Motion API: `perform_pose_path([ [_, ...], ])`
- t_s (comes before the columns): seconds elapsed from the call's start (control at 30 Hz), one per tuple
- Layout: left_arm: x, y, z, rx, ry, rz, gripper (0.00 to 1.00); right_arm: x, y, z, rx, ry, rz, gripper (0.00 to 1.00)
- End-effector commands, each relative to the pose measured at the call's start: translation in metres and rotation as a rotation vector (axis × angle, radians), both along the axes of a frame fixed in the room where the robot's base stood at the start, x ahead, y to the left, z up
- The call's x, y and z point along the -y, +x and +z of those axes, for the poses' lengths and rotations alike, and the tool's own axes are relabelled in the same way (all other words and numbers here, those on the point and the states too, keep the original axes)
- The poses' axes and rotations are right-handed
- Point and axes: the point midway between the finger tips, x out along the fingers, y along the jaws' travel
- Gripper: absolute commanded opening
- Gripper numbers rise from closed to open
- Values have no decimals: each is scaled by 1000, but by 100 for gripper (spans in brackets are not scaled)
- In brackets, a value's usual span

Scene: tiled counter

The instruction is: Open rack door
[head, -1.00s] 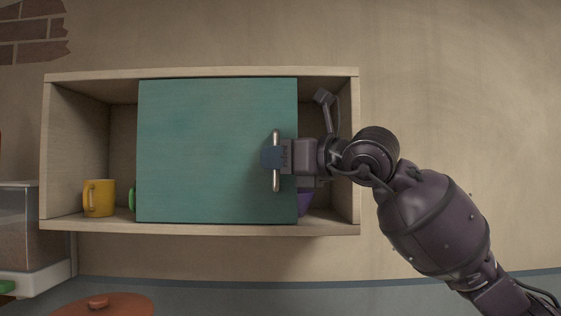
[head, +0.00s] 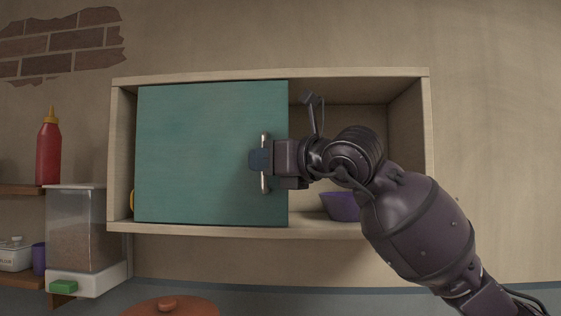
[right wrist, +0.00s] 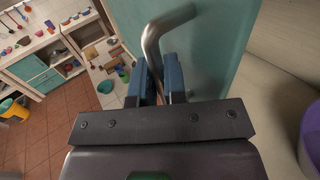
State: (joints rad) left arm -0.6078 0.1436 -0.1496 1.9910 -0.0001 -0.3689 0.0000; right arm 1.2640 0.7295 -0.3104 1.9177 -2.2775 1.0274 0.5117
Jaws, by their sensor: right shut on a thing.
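The wooden wall rack (head: 270,76) has a teal sliding door (head: 200,150) with an upright metal handle (head: 265,185) near its right edge. The door covers the left and middle of the rack, and a narrow gap shows at its left. The right part is open. My right gripper (head: 262,159) is shut on the handle from the right. In the right wrist view, the blue-padded fingers (right wrist: 161,82) are at the bent metal handle (right wrist: 160,32) beside the teal door. My left gripper is not in view.
A purple bowl (head: 339,206) stands in the open right part, partly behind my arm. A yellow mug (head: 132,201) is mostly hidden by the door. A clear dispenser (head: 80,230) and red bottle (head: 48,152) are at left. A brown lid (head: 170,307) lies below.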

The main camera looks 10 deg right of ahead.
Motion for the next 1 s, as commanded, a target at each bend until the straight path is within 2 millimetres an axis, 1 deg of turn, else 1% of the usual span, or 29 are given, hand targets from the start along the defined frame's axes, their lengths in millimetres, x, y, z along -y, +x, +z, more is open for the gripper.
perform_pose_path([
  [0.1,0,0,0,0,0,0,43,-11,3,1,2,1,1,0],
  [0.23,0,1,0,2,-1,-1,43,-17,5,1,1,0,0,0],
  [0.67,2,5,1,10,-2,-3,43,-19,6,1,2,1,-1,0],
  [0.7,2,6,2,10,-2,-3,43,-19,5,1,2,1,-1,18],
  [0.73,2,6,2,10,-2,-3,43,-19,6,1,2,1,-1,21],
  [1.0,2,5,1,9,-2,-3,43,-19,5,0,1,0,-1,21],
])
